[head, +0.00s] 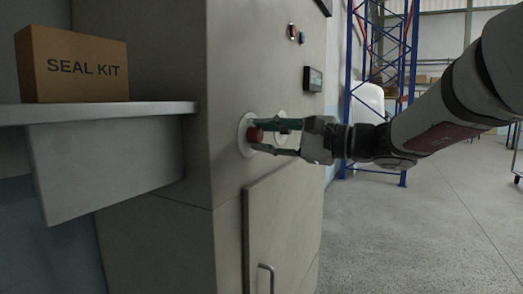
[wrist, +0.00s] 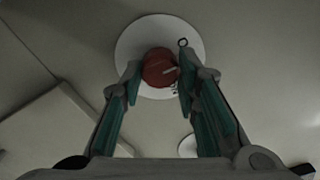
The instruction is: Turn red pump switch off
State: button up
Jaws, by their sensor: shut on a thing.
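The red pump switch (head: 254,135) is a round red knob on a white disc (head: 243,147) on the front of a grey cabinet. My gripper (head: 265,137) reaches it from the right, its fingers closed on either side of the knob. In the wrist view the red knob (wrist: 159,67) sits between the two green-padded fingertips (wrist: 157,80), with a pale pointer line on its face towards the right. A small ring mark (wrist: 183,43) shows at the upper right of the disc. The fingers hide part of the knob's sides.
A second white disc (head: 281,117) is just right of the switch, partly behind my gripper. A small display (head: 313,79) and buttons (head: 296,34) are higher up. A shelf (head: 95,112) with a seal kit box (head: 72,65) juts out at left. Open floor (head: 420,225) lies right.

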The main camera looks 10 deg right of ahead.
jog(key=shift+f+n, duration=0.1)
jog(key=shift+n, duration=0.2)
jog(key=o, duration=1.2)
jog(key=shift+c, duration=0.2)
jog(key=v, duration=1.2)
